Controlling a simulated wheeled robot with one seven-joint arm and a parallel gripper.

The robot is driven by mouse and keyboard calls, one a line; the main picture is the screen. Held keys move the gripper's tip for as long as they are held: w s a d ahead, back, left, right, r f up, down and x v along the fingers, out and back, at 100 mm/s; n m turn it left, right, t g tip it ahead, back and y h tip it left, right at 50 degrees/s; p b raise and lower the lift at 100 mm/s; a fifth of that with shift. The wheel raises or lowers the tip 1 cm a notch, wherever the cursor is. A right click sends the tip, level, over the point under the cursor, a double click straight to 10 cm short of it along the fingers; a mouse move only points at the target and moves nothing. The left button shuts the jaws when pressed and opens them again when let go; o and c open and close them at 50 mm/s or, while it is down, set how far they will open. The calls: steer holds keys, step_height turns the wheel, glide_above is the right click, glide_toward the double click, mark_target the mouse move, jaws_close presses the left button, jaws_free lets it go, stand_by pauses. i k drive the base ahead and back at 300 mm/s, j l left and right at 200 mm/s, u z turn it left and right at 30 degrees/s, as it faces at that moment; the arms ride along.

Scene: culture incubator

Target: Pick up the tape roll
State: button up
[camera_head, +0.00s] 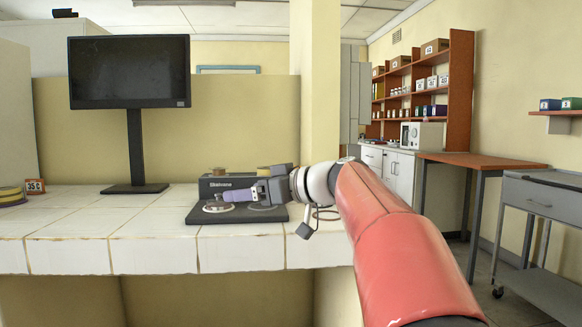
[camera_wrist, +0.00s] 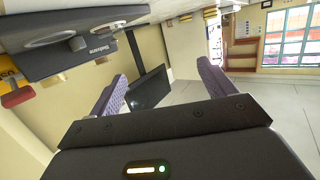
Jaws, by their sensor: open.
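Yellow-and-dark rings (camera_head: 12,195), which look like tape rolls, lie at the far left end of the white tiled counter (camera_head: 70,250). A thin brown ring (camera_head: 326,214) shows partly behind my wrist; I cannot tell which is the tape roll. My gripper (camera_head: 232,196) is over the black two-plate device (camera_head: 240,230), far to the right of the yellow rings. In the wrist view its purple fingers are apart, with nothing held between them (camera_wrist: 162,70). Small yellow items (camera_wrist: 210,14) show beyond them, likely the same rings.
A monitor (camera_head: 130,72) on a stand is between the device and the yellow rings, towards the back. The front left counter is clear. A pillar (camera_head: 318,90) rises behind my arm.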

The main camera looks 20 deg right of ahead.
mark_target(263, 171)
steer(key=i+l, duration=0.75)
steer(key=l, duration=0.25)
